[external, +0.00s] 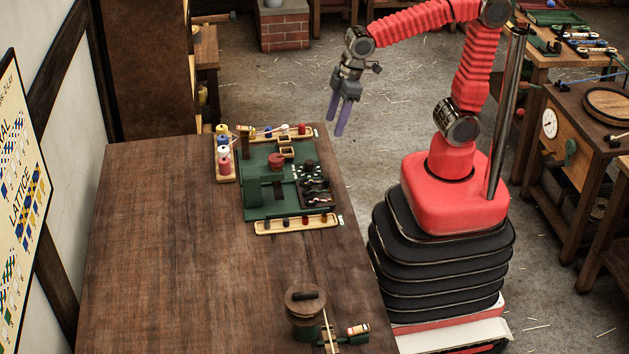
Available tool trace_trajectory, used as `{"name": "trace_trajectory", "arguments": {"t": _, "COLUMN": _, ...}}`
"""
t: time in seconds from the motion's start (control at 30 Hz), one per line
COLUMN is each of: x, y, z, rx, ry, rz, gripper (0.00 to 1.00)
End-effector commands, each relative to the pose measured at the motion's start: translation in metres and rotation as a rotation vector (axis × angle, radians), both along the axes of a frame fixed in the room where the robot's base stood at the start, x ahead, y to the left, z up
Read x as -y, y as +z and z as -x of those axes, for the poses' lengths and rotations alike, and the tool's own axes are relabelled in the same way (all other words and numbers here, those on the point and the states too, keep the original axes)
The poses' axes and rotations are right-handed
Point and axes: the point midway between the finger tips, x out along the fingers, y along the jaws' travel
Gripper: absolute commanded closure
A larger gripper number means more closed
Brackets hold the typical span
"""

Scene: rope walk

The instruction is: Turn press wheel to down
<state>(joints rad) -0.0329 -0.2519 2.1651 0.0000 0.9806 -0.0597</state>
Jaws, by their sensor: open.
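My gripper (342,118) hangs above the floor beyond the far right corner of the brown table, with its two purple fingers pointing down. It is open with nothing between the fingers, and it is apart from everything on the table. A round wooden wheel-like piece with a dark bar on top (306,299) stands on a green base near the table's front right. I cannot tell for certain whether this is the press wheel, or which setting it is at. No label for down can be read.
A green work board (262,205) with a red knob, spools and small trays lies at the table's far right. The table's left half (160,240) is bare. A side bench (575,140) with a white dial and green handle stands at the right. A brick block stands behind.

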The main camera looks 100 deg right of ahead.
Motion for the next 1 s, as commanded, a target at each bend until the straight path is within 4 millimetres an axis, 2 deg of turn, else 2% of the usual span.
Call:
{"name": "trace_trajectory", "arguments": {"t": 0.7, "x": -0.017, "y": 0.002, "z": -0.142, "rx": -0.172, "ry": 0.298, "rz": 0.052, "gripper": 0.43}}
{"name": "trace_trajectory", "arguments": {"t": 1.0, "x": -0.022, "y": 0.018, "z": -0.185, "rx": -0.208, "ry": 0.469, "rz": 0.072, "gripper": 0.43}}
